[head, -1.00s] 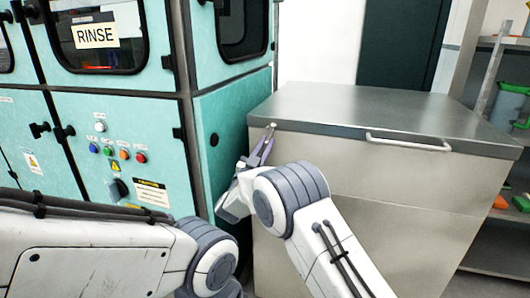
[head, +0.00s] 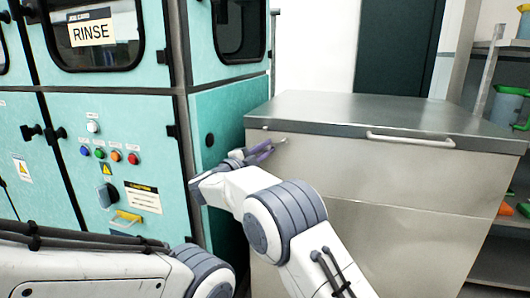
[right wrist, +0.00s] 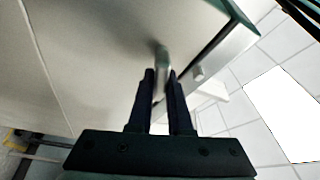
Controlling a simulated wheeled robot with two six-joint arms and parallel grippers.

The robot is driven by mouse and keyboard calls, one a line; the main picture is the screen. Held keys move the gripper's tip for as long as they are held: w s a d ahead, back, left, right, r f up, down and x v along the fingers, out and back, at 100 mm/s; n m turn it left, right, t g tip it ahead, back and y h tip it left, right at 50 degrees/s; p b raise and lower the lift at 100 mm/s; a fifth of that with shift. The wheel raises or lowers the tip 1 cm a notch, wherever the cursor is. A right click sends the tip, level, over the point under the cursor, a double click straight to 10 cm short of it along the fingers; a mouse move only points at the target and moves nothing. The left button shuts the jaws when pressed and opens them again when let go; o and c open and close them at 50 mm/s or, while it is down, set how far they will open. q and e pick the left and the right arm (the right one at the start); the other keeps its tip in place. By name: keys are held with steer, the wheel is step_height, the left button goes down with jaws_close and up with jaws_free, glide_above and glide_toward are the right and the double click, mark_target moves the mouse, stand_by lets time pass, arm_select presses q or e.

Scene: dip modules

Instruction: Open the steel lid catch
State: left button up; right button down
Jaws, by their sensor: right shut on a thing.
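The steel lid catch (head: 284,140) is a small lever on the front of the steel chest, near its left end and just below the lid (head: 350,112). My right gripper (head: 270,149) is at it, with its dark fingers pointing right along the chest front. In the right wrist view, the fingers (right wrist: 163,88) are shut on the catch lever (right wrist: 162,58), whose rounded end shows beyond the tips. A small stud (right wrist: 198,73) sits on the lid edge, apart from the lever. The lid lies closed. My left arm enters at lower left; its gripper is out of view.
The chest (head: 400,230) has a bar handle (head: 409,139) right of the catch. A teal rinse machine (head: 225,115) stands close on the left, with buttons and a yellow handle (head: 128,216). A shelf (head: 500,245) with containers is at the right.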

steer(key=shift+f+m+g+y, duration=0.15)
steer(key=shift+m+g, duration=0.15)
steer(key=shift+m, duration=0.45)
steer(key=shift+f+m+g+y, duration=0.15)
steer(key=shift+m+g, duration=0.15)
steer(key=shift+m, duration=0.45)
steer(key=shift+r, duration=0.1)
steer(key=c, duration=0.8)
jaws_free()
steer(key=shift+c, duration=0.2)
